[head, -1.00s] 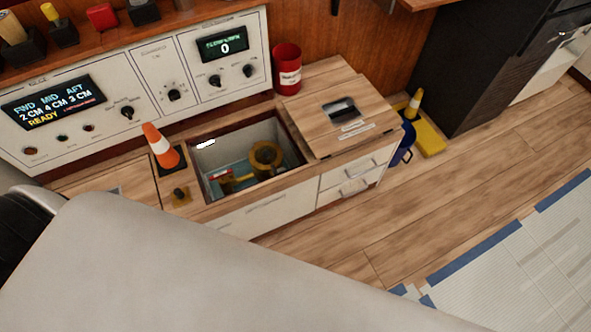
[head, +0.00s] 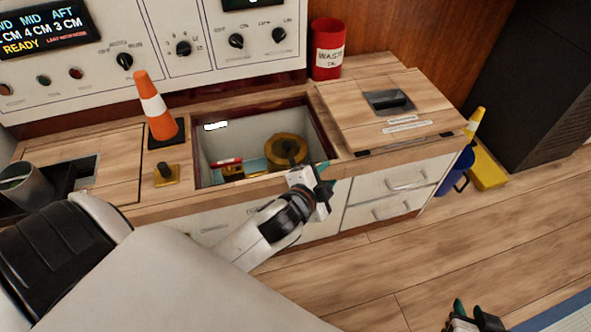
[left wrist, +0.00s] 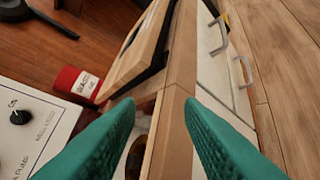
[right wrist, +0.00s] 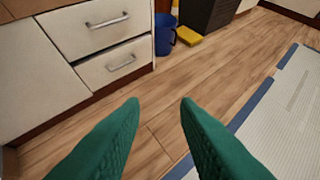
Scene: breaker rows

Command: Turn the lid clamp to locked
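A small dark knob on a yellow plate (head: 166,175) stands on the counter left of the open well; I take it for the lid clamp, but cannot read its setting. The well (head: 235,145) holds a brass-coloured round part (head: 286,150) and a red-topped part. A wooden lid panel (head: 350,125) with a dark recessed handle lies right of the well. My left gripper (head: 322,190) is at the well's front right edge, open and empty; its green fingers are wide apart in the left wrist view (left wrist: 162,105). My right gripper (head: 475,318) is low over the floor, open and empty (right wrist: 160,102).
An orange cone (head: 152,105) stands behind the knob. A red waste can (head: 327,50) stands behind the lid panel. A metal cup (head: 25,185) is at the far left. A blue bucket (head: 457,172) and yellow block (head: 487,172) sit right of the cabinet. Floor in front is clear.

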